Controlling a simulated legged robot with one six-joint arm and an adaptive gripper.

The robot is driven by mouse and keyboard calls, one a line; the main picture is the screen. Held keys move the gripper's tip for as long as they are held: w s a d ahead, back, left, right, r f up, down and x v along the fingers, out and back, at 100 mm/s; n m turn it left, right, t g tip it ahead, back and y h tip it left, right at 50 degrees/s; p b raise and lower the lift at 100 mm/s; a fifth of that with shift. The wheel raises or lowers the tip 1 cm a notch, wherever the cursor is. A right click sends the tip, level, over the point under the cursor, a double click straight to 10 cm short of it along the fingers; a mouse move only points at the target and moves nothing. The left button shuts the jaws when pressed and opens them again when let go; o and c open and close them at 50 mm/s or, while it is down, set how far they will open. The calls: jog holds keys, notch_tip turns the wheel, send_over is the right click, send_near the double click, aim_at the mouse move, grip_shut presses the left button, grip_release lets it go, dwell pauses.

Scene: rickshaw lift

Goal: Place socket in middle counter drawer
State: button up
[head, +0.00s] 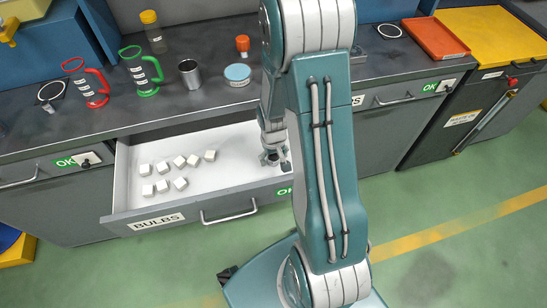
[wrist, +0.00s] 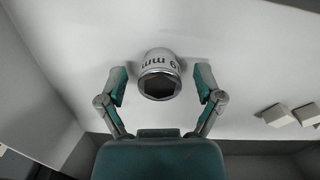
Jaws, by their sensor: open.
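The socket (wrist: 160,72) is a silver cylinder with a hex opening and a printed "mm" size marking. In the wrist view it is on the white drawer floor, between the two fingertips of my gripper (wrist: 161,82). The fingers are spread with a visible gap on each side of the socket. In the head view my gripper (head: 274,157) is low over the right part of the open middle drawer (head: 222,170), labelled BULBS. My arm hides the drawer's right end, and I cannot make out the socket there.
Several white blocks (head: 180,161) lie in the drawer's left half; some show at right in the wrist view (wrist: 278,115). On the counter (head: 210,103) stand a red jug (head: 88,85), a green jug (head: 140,73) and a metal cup (head: 190,75).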

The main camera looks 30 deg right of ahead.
notch_tip(320, 180, up, 10)
jog(key=shift+r, duration=0.15)
notch_tip(320, 180, up, 2)
notch_tip(320, 180, up, 12)
jog(key=f+t, duration=0.1)
jog(key=t, duration=0.2)
send_over(273, 157)
jog(key=s+a, duration=0.3)
jog(key=a, duration=0.3)
jog(key=s+a+r+n+t, duration=0.1)
jog(key=s+a+r, duration=0.3)
jog(key=s+r, duration=0.4)
jog(key=shift+s+a+r+t, duration=0.3)
jog(key=shift+s+r+t, duration=0.1)
jog(key=shift+s+t, duration=0.4)
jog(key=shift+w, duration=0.1)
